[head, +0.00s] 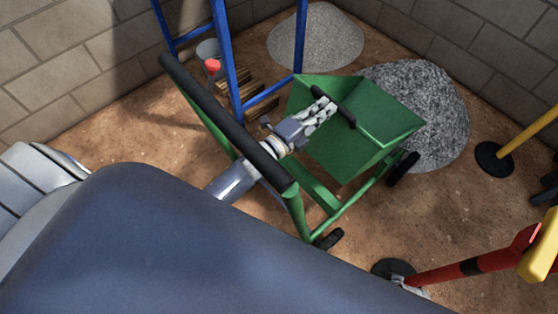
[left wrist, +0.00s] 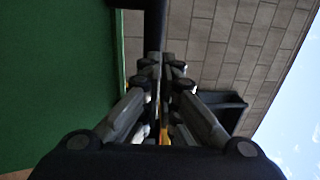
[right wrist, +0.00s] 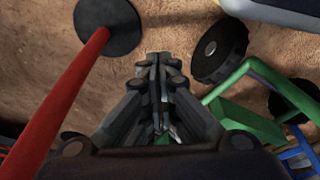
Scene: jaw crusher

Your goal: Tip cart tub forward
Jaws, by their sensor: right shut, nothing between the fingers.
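The green cart tub (head: 355,135) sits level in its frame, with a short black handle (head: 333,106) on its near rim. The cart's long black push bar (head: 225,120) is nearer to me. My left arm reaches across this bar, and the left gripper (head: 321,108) is at the tub handle. In the left wrist view its fingers (left wrist: 162,62) are close together with a black bar (left wrist: 155,25) at the tips; whether they grip it is unclear. The green tub wall (left wrist: 60,80) fills the left side there. My right gripper (right wrist: 158,62) is shut and empty above the ground.
A grey gravel heap (head: 425,110) lies behind the tub, and a paler heap (head: 315,38) farther back. A blue frame (head: 225,60) stands behind the cart. Red (head: 470,266) and yellow (head: 530,132) posts stand at the right. A cart wheel (right wrist: 220,52) is near my right gripper.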

